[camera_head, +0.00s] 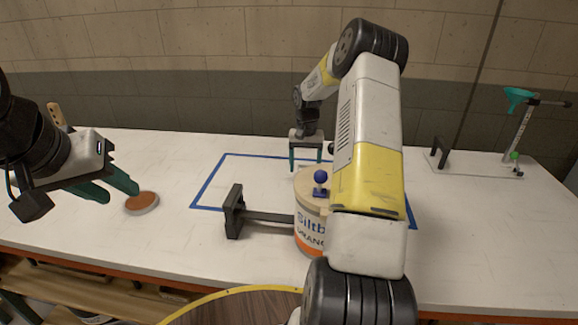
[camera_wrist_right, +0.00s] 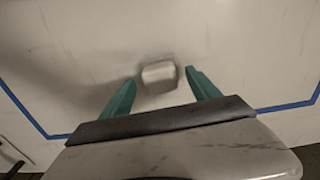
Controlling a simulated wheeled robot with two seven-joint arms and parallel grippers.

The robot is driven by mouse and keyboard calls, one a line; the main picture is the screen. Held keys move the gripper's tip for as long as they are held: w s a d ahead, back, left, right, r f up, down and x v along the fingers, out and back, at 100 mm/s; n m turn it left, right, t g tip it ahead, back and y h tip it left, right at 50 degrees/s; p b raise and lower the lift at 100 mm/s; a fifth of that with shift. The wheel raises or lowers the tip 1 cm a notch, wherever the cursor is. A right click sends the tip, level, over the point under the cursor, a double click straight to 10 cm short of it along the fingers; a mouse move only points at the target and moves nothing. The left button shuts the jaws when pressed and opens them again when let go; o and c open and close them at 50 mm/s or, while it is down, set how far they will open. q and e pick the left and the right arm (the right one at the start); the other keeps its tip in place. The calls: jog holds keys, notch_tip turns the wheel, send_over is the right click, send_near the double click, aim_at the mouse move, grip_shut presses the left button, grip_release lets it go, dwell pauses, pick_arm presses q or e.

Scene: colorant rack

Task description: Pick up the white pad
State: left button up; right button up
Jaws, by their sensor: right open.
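The white pad (camera_wrist_right: 158,76) is a small, pale block on the white tabletop in the right wrist view, slightly blurred, with a soft shadow to its left. It lies between the teal fingertips of my right gripper (camera_wrist_right: 161,79), as seen from the wrist. The fingers are apart and do not visibly touch it. In the head view my right gripper (camera_head: 306,167) points down, open, over the blue-taped area behind the tub. I cannot make out the pad there.
A tub (camera_head: 310,232) with a blue-knobbed tool (camera_head: 320,182) on its lid stands in front of my right gripper. A black bracket with a bar (camera_head: 234,212) is left of it. A teal-topped stand (camera_head: 520,125) is at far right.

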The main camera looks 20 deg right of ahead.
jog(key=shift+f, duration=0.5)
jog(key=c, duration=1.4)
jog(key=shift+r, duration=0.1)
jog(key=shift+c, duration=0.2)
